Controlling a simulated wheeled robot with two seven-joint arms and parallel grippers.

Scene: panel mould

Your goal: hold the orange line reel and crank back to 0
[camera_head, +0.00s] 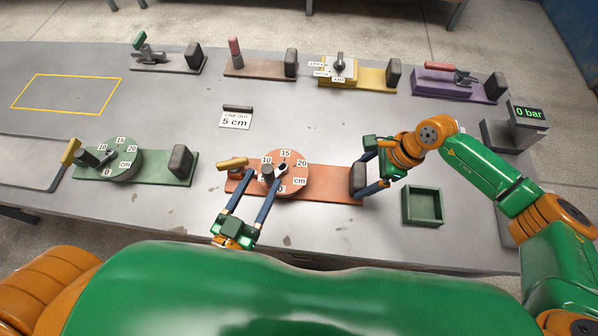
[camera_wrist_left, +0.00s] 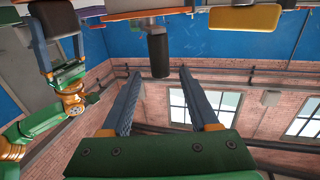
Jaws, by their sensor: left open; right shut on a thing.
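The orange line reel (camera_head: 298,184) sits on an orange base, its dial showing 0, 10, 15, 20 and cm. Its dark crank knob (camera_head: 267,173) is at the dial's left side, between the 10 and 0 labels. My left gripper (camera_head: 263,180) is open, its fingers on either side of the knob. In the left wrist view the knob (camera_wrist_left: 158,52) stands between and beyond the open fingertips (camera_wrist_left: 160,73); contact cannot be told. My right gripper (camera_head: 366,174) is shut on the dark block (camera_head: 357,178) at the base's right end.
A sign (camera_head: 235,120) reads 5 cm behind the reel. A green reel (camera_head: 122,163) stands to the left, a green tray (camera_head: 423,206) to the right. Several coloured fixtures line the back, and a display (camera_head: 528,113) reads 0 bar. The table's middle is mostly clear.

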